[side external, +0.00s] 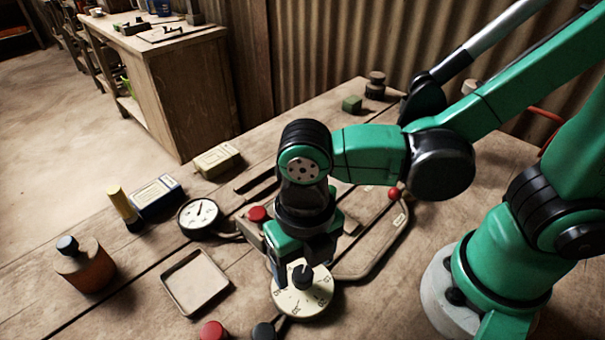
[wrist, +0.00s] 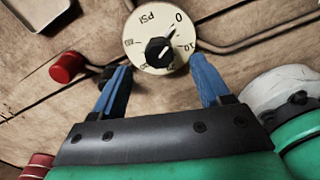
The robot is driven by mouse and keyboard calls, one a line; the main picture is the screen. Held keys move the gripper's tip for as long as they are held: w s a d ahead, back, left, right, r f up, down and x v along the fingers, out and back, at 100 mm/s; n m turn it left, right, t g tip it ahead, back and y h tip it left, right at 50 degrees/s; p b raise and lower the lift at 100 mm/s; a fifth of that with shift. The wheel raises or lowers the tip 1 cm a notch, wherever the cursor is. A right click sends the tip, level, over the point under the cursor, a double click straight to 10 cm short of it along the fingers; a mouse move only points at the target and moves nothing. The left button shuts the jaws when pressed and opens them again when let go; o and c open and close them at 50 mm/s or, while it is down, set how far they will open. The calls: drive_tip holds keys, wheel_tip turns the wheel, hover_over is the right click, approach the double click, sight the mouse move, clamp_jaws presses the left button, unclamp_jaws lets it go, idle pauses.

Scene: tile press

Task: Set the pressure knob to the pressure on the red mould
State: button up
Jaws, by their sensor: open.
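The pressure knob is a black grip (side external: 302,276) on a cream round dial (side external: 301,300). In the wrist view the black grip (wrist: 158,51) sits on the dial (wrist: 147,22), which reads PSI, 0 and 10. Its white mark points up and right, roughly toward the 0. My gripper (side external: 296,258) is over the dial. In the wrist view its blue fingers (wrist: 162,72) are open and apart, on either side of the dial's lower part, with nothing between them gripped. I cannot pick out a red mould or its pressure marking for certain.
A pressure gauge (side external: 199,215) lies left of my gripper, near a red button (side external: 257,214) and a shallow tray (side external: 195,282). Red (side external: 213,331) and dark (side external: 264,331) caps stand at the front. An orange-brown bottle (side external: 84,268) stands far left. A red-balled lever (side external: 393,193) lies right.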

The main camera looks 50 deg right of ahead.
sight(303, 280)
drive_tip(key=shift+f, duration=1.3)
drive_tip(key=shift+c, duration=0.2)
clamp_jaws()
